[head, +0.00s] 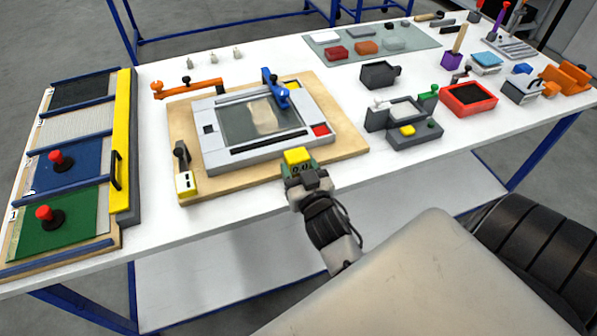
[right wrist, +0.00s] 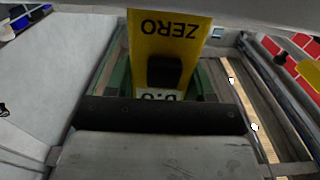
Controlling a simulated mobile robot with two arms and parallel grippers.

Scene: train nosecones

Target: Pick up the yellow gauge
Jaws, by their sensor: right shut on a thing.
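In the right wrist view the yellow gauge (right wrist: 183,55) shows upside-down "ZERO" lettering, a dark button and part of the display, with green parts at both sides. The fingertips are partly hidden there. My left gripper is not in view.
A grey frame (head: 218,163) with a blue clamp (head: 276,88) lies on the wooden board (head: 345,150) just behind the gauge. A rack with a yellow bar (head: 124,150) stands at left. Grey fixtures and a red bin (head: 468,98) stand at right. Bare white table (head: 240,215) lies in front.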

